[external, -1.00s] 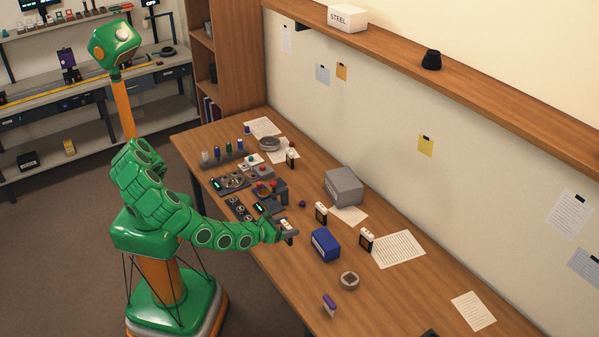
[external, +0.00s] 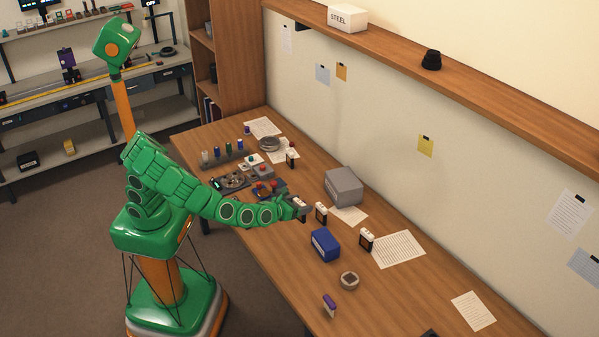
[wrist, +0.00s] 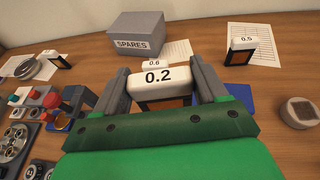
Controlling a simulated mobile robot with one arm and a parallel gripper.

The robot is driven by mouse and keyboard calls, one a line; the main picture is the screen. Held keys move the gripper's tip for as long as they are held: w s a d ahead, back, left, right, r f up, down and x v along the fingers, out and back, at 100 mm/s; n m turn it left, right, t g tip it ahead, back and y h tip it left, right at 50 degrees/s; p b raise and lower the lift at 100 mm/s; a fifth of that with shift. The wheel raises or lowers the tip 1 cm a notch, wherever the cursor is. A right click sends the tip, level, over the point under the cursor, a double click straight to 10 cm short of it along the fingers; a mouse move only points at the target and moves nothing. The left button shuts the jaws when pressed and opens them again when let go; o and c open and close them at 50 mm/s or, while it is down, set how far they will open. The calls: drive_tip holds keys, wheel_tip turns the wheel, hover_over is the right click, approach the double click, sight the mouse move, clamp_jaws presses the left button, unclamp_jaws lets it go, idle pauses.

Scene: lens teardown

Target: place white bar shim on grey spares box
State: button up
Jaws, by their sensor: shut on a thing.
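My gripper (external: 298,207) is shut on a white bar shim (wrist: 160,82) marked 0.2, held between its two grey fingers. A dark, brown-centred piece hangs under the white bar and is partly hidden by my gripper. The grey spares box (wrist: 136,38), lettered SPARES, stands beyond the gripper, slightly left in the wrist view. In the external view the spares box (external: 343,186) is on the table, to the right of and behind my gripper. Its flat top is bare. The shim and the box are apart.
A shim marked 0.6 (external: 321,209) stands between my gripper and the box. Another marked 0.5 (wrist: 242,44) stands to the right, near a paper sheet. A blue box (external: 325,244) is close by. Switches and small parts (wrist: 35,105) crowd the left. Open table lies front right.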

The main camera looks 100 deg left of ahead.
drive_tip(key=w+a+r+n+g+y, duration=0.15)
drive_tip(key=a+r, duration=0.35)
drive_tip(key=a, duration=0.8)
drive_tip(key=a+r+n+g+y, duration=0.15)
drive_tip(key=a+r, duration=0.35)
drive_tip(key=a, duration=0.7)
hover_over(344, 178)
drive_tip(key=shift+f, duration=4.75)
drive_tip(key=shift+d+f+h, duration=0.15)
drive_tip(key=shift+f+h, duration=0.35)
drive_tip(key=shift+f, duration=0.95)
drive_tip(key=shift+f, duration=0.1)
drive_tip(key=o, duration=1.1)
drive_tip(key=shift+c, duration=0.2)
